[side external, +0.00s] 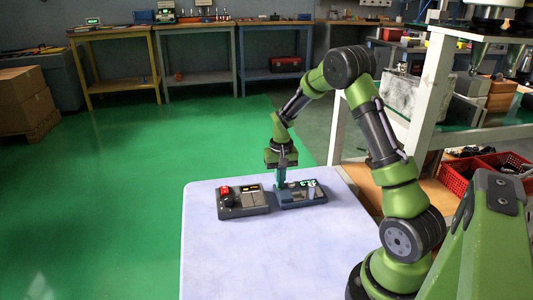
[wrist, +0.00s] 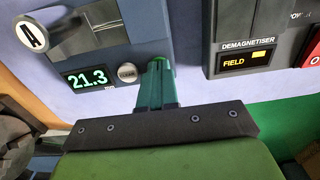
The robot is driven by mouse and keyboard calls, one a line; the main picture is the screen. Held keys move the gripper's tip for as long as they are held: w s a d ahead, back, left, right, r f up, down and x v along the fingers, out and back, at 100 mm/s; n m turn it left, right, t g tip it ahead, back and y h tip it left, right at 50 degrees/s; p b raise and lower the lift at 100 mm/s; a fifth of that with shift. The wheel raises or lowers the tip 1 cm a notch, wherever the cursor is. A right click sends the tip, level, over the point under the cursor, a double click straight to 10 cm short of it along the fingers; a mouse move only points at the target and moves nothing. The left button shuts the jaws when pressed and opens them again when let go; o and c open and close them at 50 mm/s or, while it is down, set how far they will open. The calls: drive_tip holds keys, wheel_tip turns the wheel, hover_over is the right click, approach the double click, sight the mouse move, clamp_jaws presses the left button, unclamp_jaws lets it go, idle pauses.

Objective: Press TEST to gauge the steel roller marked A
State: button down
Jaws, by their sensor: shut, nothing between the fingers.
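The gauge box (side external: 302,201) sits on the pale table in the side external view. In the wrist view, the gauge (wrist: 145,35) has a lit display (wrist: 87,79) reading 21.3. A grey metal piece, which looks like the steel roller (wrist: 90,35), lies in its top beside a round white label marked A (wrist: 30,37). A round silver button (wrist: 128,73) is right of the display; its lettering is too small to read. My gripper (wrist: 159,66) is shut and empty, its fingertips by the gauge's edge, just right of that button. I cannot tell whether they touch the gauge.
A demagnetiser (side external: 243,205) with a red switch stands left of the gauge; its display reads FIELD in the wrist view (wrist: 247,60). The table (side external: 250,260) is clear in front. A white-framed bench (side external: 430,90) and red crates (side external: 465,178) stand at the right.

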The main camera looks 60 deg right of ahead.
drive_tip(key=shift+s+a+f, duration=0.1)
drive_tip(key=shift+s+f, duration=0.1)
drive_tip(key=shift+f, duration=0.5)
wheel_tip(320, 180, up, 15)
drive_tip(key=shift+w, duration=0.25)
idle(0.3)
drive_tip(key=s+a+r+n+t, duration=0.1)
drive_tip(key=s+a+r+t, duration=0.1)
drive_tip(key=s+a, duration=0.3)
drive_tip(key=s+a+r+n+t+y, duration=0.1)
drive_tip(key=s+a, duration=0.4)
drive_tip(key=a, duration=0.6)
drive_tip(key=s+a+r+n+t+y, duration=0.1)
drive_tip(key=s+a+r+n+t, duration=0.2)
drive_tip(key=a, duration=0.5)
drive_tip(key=shift+s+r+t, duration=0.5)
drive_tip(key=shift+s+r, duration=0.6)
drive_tip(key=shift+s, duration=0.05)
idle(1.4)
